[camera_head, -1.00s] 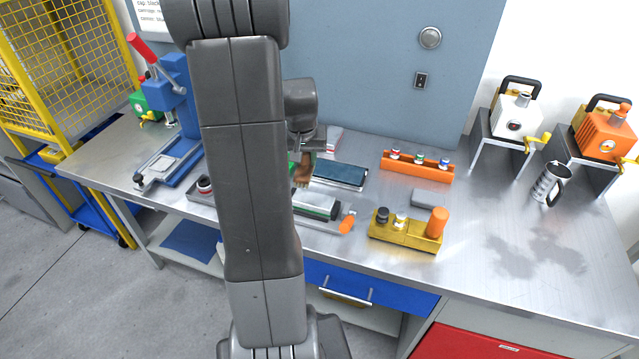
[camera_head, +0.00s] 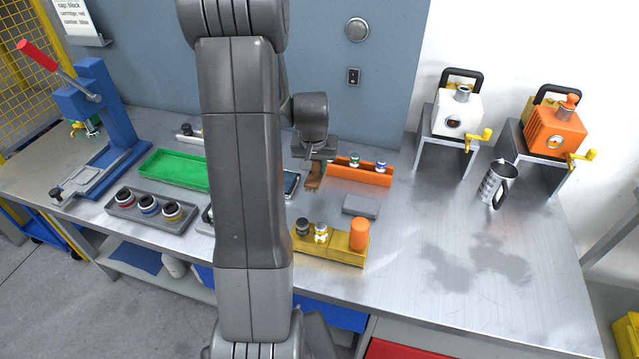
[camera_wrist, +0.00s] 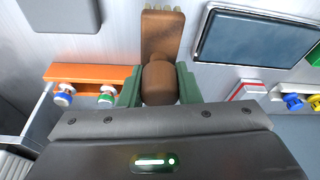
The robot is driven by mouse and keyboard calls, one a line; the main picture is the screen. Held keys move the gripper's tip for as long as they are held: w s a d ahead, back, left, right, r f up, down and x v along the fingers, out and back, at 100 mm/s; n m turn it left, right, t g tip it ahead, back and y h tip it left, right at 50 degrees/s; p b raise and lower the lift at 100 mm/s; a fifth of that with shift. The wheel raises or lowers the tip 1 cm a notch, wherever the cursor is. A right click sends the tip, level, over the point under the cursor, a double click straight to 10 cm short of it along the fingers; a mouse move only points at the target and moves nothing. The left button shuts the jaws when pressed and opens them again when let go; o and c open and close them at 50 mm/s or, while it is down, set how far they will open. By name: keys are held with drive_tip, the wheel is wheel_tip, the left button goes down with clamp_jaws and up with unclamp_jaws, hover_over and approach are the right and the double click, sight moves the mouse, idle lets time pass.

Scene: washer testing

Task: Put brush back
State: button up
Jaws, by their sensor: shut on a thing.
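The brush (camera_head: 314,176) is brown wood and hangs below my gripper (camera_head: 316,158), above the table, in front of the orange rack. In the wrist view the brush (camera_wrist: 161,38) points away from my gripper (camera_wrist: 159,84), with pale bristles at its far end. The green fingers are shut on its rounded brown handle. My arm hides part of the table's middle in the head view.
The orange rack (camera_head: 360,174) holds small capped parts. A grey block (camera_head: 360,206) and a yellow holder (camera_head: 335,246) with an orange cylinder are nearer. A metal jug (camera_head: 494,186) stands right. The table's right front (camera_head: 470,290) is clear.

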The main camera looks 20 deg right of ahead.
sight(315, 175)
drive_tip(key=shift+f+p, duration=0.4)
drive_tip(key=shift+f, duration=2.65)
drive_tip(key=shift+f, duration=0.15)
drive_tip(key=o, duration=0.9)
drive_tip(key=shift+o, duration=0.2)
drive_tip(key=shift+r, duration=0.55)
drive_tip(key=b+v, duration=0.1)
drive_tip(key=v, duration=1)
drive_tip(key=shift+s+a+r, duration=0.1)
